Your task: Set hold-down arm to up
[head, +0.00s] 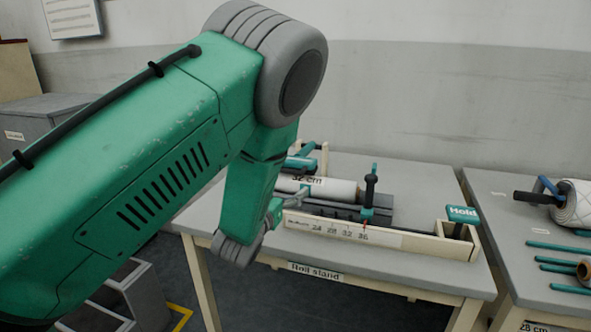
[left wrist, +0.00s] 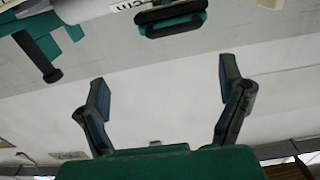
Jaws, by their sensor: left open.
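The roll stand (head: 415,243) is a cream tray on the grey table, with a white roll (head: 335,189) marked 32 cm and a number scale along its front. A teal plate reading "Hold" (head: 462,213) is at its right end, with a dark part (head: 457,231) below it. I cannot tell the hold-down arm's position. My left gripper (head: 304,194) is near the roll's left part, partly hidden by my own arm; no contact is clear. In the left wrist view the left gripper (left wrist: 166,90) is open and empty, its two dark fingers wide apart. My right gripper does not show.
A teal clamp with a black knob (head: 370,187) stands upright by the roll. The left wrist view shows a black-and-teal handle (left wrist: 171,20) and a black lever (left wrist: 38,56). A second table (head: 515,255) at right carries a patterned roll (head: 575,205) and teal rods.

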